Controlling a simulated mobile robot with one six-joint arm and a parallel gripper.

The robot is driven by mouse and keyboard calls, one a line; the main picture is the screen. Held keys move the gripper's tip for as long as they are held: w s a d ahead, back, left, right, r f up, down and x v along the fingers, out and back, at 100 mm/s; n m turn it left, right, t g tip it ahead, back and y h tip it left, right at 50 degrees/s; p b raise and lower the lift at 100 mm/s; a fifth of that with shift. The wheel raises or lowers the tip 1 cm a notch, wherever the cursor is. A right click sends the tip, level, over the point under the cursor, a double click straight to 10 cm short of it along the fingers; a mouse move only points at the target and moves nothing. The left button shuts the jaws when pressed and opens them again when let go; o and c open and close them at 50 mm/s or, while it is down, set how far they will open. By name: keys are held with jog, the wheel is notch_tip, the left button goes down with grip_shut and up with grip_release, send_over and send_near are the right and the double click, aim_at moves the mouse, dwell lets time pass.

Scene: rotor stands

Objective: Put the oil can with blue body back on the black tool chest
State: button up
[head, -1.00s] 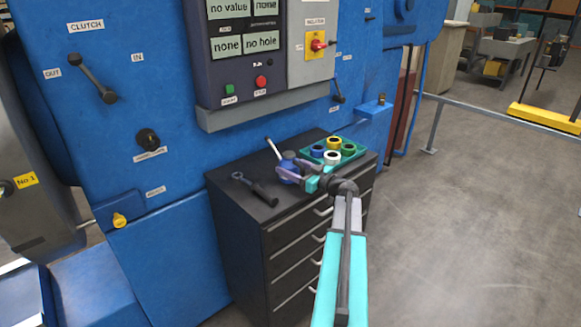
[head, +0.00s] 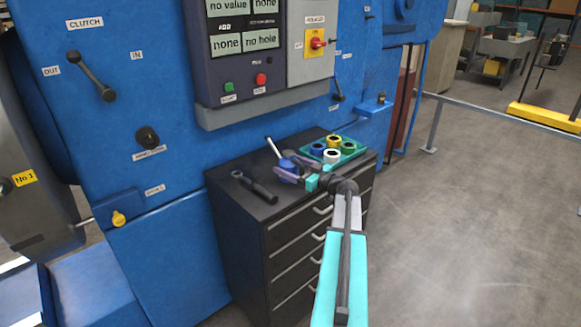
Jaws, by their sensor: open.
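The oil can with blue body (head: 287,162) is on the black tool chest (head: 236,207), with its pale spout pointing up and to the left. My gripper (head: 284,168) is open at the can, and its fingers hide the lower part of the can. I cannot tell whether the fingers touch it. The chest's top is dark, with several drawers at its front.
A green tray (head: 350,149) with several coloured rings stands on the chest to the right of the can. A dark wrench-like tool (head: 254,187) lies at the left. The blue machine (head: 170,210) rises behind. Open floor lies to the right.

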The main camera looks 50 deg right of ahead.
jog(key=shift+r, duration=0.15)
jog(key=shift+s, duration=0.25)
jog(key=s+b, duration=0.1)
jog(key=s, duration=0.2)
jog(key=s+b, duration=0.2)
jog(key=s, duration=0.2)
jog(key=s+d+b, duration=0.1)
jog(key=s, duration=0.3)
jog(key=shift+s+b, duration=0.25)
jog(key=shift+b, duration=0.05)
